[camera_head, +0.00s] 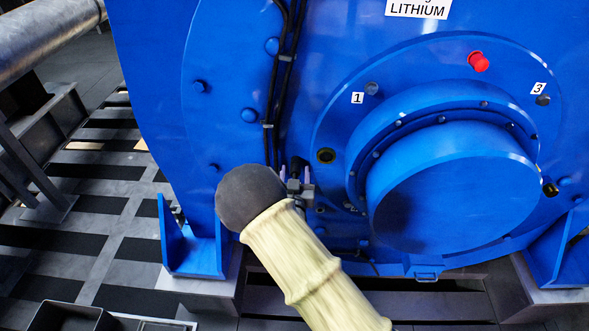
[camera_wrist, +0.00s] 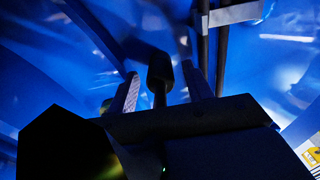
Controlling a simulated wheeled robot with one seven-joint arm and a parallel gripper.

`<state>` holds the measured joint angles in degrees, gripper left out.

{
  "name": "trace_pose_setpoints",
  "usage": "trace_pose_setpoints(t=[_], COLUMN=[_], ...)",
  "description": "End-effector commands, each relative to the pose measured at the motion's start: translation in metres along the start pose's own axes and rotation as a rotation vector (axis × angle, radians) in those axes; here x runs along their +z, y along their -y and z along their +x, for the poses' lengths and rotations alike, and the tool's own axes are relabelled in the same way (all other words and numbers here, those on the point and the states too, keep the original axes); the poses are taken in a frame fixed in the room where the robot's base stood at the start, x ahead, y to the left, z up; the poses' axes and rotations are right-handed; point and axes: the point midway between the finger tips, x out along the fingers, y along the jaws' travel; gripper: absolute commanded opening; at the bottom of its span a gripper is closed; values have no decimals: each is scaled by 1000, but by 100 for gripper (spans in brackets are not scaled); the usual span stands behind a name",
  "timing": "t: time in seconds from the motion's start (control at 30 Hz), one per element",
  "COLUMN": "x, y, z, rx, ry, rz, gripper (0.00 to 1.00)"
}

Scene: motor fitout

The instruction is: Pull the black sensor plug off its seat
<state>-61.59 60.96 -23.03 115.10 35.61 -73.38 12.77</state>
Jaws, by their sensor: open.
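My gripper (camera_head: 296,175) is open in front of the blue motor housing (camera_head: 235,60), left of the large round cover. A small dark piece between its fingers looks like the black sensor plug (camera_head: 297,164). In the wrist view the plug (camera_wrist: 160,70) is a dark cylinder with a thinner stem, standing between the two open fingers (camera_wrist: 163,88). A gap shows on its left side; the right finger is closer to it. I cannot tell whether either finger touches it. The seat behind the plug is hidden.
Black cables (camera_head: 284,70) run down the housing just above my gripper, held by clips; they also show in the wrist view (camera_wrist: 203,45). The round blue cover (camera_head: 450,190) bulges out to the right. A red cap (camera_head: 478,62) sits higher up.

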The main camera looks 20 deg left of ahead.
Motion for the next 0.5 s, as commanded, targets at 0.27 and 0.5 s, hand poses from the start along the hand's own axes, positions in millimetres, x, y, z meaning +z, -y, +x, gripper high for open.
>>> trace_pose_setpoints(t=[0.27,0.5], x=[0,0], y=[0,0], z=[0,0], rx=[0,0], ry=[0,0], rz=[0,0], gripper=[25,0])
